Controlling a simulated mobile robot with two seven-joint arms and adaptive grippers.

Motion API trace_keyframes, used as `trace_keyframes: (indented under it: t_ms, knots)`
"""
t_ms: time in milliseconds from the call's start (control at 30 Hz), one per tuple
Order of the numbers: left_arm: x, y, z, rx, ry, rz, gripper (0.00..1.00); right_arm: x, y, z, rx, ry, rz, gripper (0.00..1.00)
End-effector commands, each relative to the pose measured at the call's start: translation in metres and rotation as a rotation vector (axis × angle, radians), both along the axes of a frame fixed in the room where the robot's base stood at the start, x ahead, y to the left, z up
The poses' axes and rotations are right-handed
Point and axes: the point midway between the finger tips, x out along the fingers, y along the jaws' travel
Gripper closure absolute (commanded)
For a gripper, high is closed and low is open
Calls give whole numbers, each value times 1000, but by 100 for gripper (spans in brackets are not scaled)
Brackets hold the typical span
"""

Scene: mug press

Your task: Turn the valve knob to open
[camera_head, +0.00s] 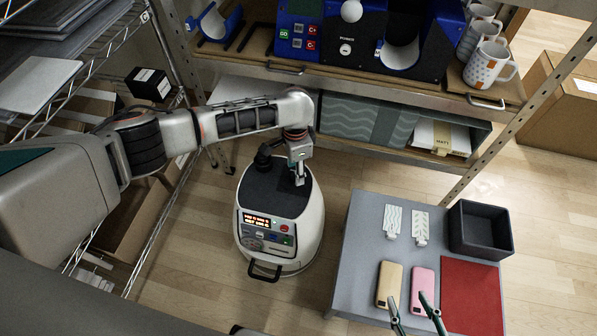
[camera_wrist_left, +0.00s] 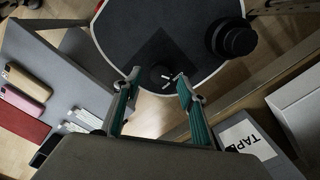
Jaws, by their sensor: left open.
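A white rounded machine (camera_head: 281,232) with a black top stands on the floor in the head view, with a lit panel on its front. A small dark round knob (camera_wrist_left: 160,75) is on the black top in the left wrist view. My left gripper (camera_wrist_left: 158,82) is open, its fingertips on either side of this knob; I cannot tell whether they touch it. In the head view my left gripper (camera_head: 299,178) points down over the machine's right side and hides the knob. A bigger black cylinder (camera_wrist_left: 234,38) stands apart on the top. My right gripper (camera_head: 409,306) is open and empty.
A grey table (camera_head: 362,235) at right holds two phones, a red mat (camera_head: 472,296) and a dark tray (camera_head: 459,233). A shelf with a blue press (camera_head: 300,30) and mugs (camera_head: 487,66) is behind. A wire rack is at left.

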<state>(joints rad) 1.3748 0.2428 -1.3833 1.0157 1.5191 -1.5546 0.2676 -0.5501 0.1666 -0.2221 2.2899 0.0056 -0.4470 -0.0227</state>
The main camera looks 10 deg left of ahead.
Motion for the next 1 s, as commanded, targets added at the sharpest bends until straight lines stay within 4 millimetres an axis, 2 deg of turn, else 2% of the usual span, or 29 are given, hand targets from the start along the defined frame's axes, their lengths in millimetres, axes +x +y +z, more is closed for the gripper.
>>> trace_keyframes:
  t_ms: [33, 200, 400, 567, 700, 733, 1000]
  knots:
    - [-4, 0, -16, 1, 11, 0, 59, -2, 2, -3, 10, 5, -1, 60]
    - [-2, 0, -30, 0, 5, 0, 59, 11, 16, 10, 51, -34, 4, 60]
    - [0, 0, -31, 0, -1, -1, 59, 18, 20, 21, 67, -57, 1, 60]
    - [1, 0, -30, -1, -3, -1, 59, 18, 19, 22, 65, -58, 1, 60]
    - [1, 0, -30, -1, -3, -1, 92, 16, 18, 19, 63, -53, -1, 60]
    - [1, 0, -30, -1, -3, -1, 97, 16, 18, 18, 63, -50, 0, 60]
    - [1, -1, -29, -1, -3, -10, 97, 14, 17, 16, 58, -44, -1, 60]
